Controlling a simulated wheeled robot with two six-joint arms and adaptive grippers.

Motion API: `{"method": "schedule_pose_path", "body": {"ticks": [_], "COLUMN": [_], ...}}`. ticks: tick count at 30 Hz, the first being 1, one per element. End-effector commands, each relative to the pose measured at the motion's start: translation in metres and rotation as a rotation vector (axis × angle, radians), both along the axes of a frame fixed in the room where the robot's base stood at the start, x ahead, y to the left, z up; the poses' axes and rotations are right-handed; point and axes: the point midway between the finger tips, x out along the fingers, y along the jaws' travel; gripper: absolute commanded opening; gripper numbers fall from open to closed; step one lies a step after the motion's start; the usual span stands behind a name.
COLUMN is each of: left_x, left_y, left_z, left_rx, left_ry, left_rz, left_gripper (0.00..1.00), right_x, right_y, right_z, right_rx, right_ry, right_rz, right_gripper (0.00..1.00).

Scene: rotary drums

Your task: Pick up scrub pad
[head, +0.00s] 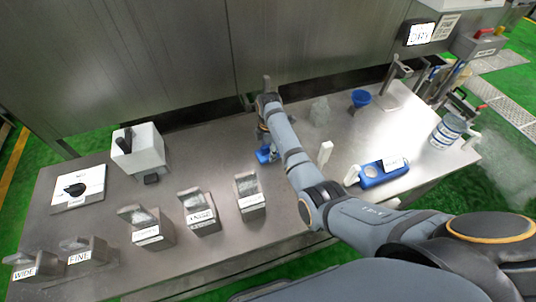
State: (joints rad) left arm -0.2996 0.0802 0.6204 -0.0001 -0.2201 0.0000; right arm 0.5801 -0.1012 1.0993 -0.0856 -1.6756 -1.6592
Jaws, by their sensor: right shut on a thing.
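My right arm reaches in from the lower right across the steel table. Its gripper (264,142) points down near the middle of the table and is shut on a small blue thing (267,154), which looks like the scrub pad. The arm hides part of it, and its exact shape is too small to tell. I cannot tell whether it touches the table. My left gripper is not in view.
The steel table (225,165) holds several labelled grey blocks in front, a white box (138,150) at left, a blue tray (383,172), a blue cup (361,97) and a blue-white tub (447,131) at right. A metal wall stands behind.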

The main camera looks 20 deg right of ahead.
Motion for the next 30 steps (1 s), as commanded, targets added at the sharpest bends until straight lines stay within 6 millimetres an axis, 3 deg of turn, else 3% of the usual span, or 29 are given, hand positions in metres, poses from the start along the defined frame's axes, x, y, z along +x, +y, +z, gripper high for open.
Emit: {"method": "schedule_pose_path", "body": {"ticks": [7,9,11,15,21,30], "left_x": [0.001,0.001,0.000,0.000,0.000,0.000], "left_y": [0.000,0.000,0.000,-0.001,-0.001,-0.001], "left_z": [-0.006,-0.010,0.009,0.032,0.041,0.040], "left_rx": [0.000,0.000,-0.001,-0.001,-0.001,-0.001], "left_ry": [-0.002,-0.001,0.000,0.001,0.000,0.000], "left_rz": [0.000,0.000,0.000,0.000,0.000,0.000], "left_gripper": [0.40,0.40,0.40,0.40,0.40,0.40], "right_x": [-0.050,-0.068,-0.085,-0.115,-0.134,-0.136], "right_y": [-0.004,-0.005,-0.006,-0.009,-0.011,-0.011], "right_z": [0.051,0.055,0.074,0.087,0.091,0.089], "right_rx": [0.002,0.001,0.002,0.001,0.001,0.000], "right_ry": [0.003,0.006,0.008,0.010,0.007,0.006], "right_rz": [-0.001,0.000,-0.001,0.000,0.000,0.000], "right_gripper": [0.24,0.24,0.24,0.24,0.24,0.24]}}
